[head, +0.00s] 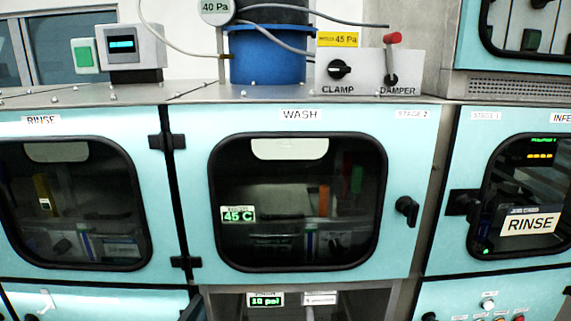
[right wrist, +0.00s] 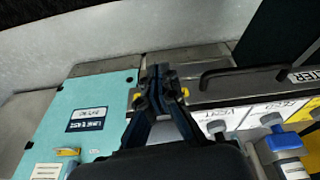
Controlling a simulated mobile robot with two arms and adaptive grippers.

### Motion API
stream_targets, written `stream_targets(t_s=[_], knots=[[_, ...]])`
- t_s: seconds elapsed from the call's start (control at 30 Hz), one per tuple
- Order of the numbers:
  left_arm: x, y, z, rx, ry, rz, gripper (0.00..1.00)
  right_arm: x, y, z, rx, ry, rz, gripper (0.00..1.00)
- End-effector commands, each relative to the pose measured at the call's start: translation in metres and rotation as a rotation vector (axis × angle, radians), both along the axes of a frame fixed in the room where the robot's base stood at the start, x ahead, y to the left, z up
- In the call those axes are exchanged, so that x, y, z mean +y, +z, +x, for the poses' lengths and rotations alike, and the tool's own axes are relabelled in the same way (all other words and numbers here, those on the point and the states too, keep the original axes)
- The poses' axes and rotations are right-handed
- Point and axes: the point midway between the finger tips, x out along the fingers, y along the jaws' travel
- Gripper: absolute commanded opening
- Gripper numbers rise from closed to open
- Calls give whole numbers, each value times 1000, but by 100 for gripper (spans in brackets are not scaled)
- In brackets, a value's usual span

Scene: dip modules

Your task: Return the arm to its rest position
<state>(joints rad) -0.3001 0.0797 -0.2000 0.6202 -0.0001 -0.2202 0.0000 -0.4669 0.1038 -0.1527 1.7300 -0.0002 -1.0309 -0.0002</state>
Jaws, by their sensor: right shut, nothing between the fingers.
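My right gripper (right wrist: 160,80) shows in the right wrist view. Its dark fingers are together and hold nothing. Behind the fingertips are a teal panel (right wrist: 85,100) with a dark label on the left and a grey metal edge. I cannot tell whether the fingertips touch anything. Neither gripper can be made out in the head view, and my left gripper is not in view.
A black bar handle (right wrist: 245,72) lies right of my right gripper.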

Motion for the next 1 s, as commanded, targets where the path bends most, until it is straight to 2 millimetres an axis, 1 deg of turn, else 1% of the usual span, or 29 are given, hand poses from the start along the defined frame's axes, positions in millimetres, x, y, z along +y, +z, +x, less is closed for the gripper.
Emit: stream_targets(t_s=[0.03, 0.07, 0.1, 0.17, 0.2, 0.27, 0.3, 0.37, 0.4, 0.5, 0.6, 0.73, 0.83, 1.0], knots=[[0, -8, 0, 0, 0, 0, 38, -1, -32, -9, 17, 2, -3, 0], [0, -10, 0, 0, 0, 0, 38, -2, -48, -14, 24, 3, -3, 0], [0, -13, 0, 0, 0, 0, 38, -3, -68, -21, 32, 4, -4, 0], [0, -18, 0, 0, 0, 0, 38, -5, -97, -34, 44, 7, -6, 0], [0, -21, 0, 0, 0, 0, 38, -6, -116, -44, 52, 9, -7, 0], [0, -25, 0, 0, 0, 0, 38, -9, -142, -60, 64, 12, -8, 0], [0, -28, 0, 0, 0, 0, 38, -11, -158, -72, 72, 14, -9, 0], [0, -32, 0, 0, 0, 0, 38, -14, -182, -89, 83, 16, -10, 0], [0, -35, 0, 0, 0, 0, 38, -16, -196, -102, 91, 17, -12, 0], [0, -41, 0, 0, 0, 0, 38, -22, -224, -132, 107, 21, -14, 0], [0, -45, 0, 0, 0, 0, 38, -27, -242, -158, 120, 25, -16, 0], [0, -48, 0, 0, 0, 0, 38, -31, -254, -178, 128, 28, -18, 0], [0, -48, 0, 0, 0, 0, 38, -32, -256, -184, 129, 29, -19, 0], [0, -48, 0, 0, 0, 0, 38, -32, -256, -185, 129, 29, -19, 0]])
